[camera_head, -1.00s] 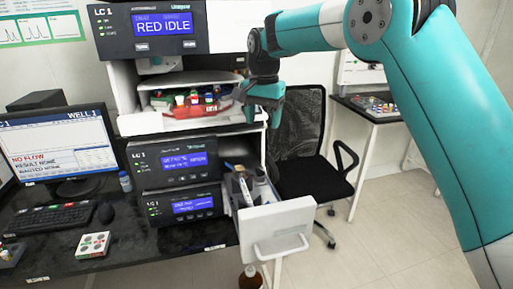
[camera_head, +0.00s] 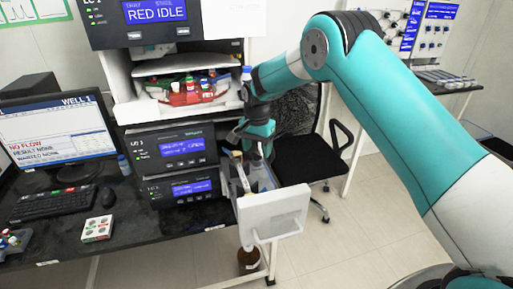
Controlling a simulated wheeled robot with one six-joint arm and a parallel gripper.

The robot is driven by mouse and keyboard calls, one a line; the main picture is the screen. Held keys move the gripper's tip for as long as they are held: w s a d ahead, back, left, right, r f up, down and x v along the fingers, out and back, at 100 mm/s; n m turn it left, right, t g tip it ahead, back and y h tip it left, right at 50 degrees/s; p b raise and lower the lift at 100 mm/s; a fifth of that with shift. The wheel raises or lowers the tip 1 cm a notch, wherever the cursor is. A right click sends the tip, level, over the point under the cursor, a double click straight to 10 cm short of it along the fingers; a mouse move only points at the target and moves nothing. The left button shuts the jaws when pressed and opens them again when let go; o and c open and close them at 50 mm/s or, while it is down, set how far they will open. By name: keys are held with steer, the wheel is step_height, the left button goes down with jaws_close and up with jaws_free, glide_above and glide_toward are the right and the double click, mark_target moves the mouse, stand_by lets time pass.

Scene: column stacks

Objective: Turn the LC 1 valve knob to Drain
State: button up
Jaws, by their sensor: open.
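The LC 1 stack (camera_head: 178,150) stands on the dark bench, with lit blue displays on its modules. A white-fronted drawer (camera_head: 276,213) is pulled out at its lower right, and several items stand in it. My gripper (camera_head: 259,152) points down over the back of this open drawer, right of the lower modules. It is open, and I see nothing held between its fingers. I cannot make out the valve knob or a Drain mark; the drawer's inside is partly hidden by its front and my gripper.
A tray of coloured-cap bottles (camera_head: 190,92) sits on the shelf above. A monitor (camera_head: 60,135), keyboard (camera_head: 55,203) and small rack (camera_head: 97,228) are at left. A black chair (camera_head: 305,150) stands behind my gripper. A brown bottle (camera_head: 249,261) is below the drawer.

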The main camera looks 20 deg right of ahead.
steer(key=shift+f, duration=0.95)
steer(key=shift+c, duration=0.3)
steer(key=c, duration=0.9)
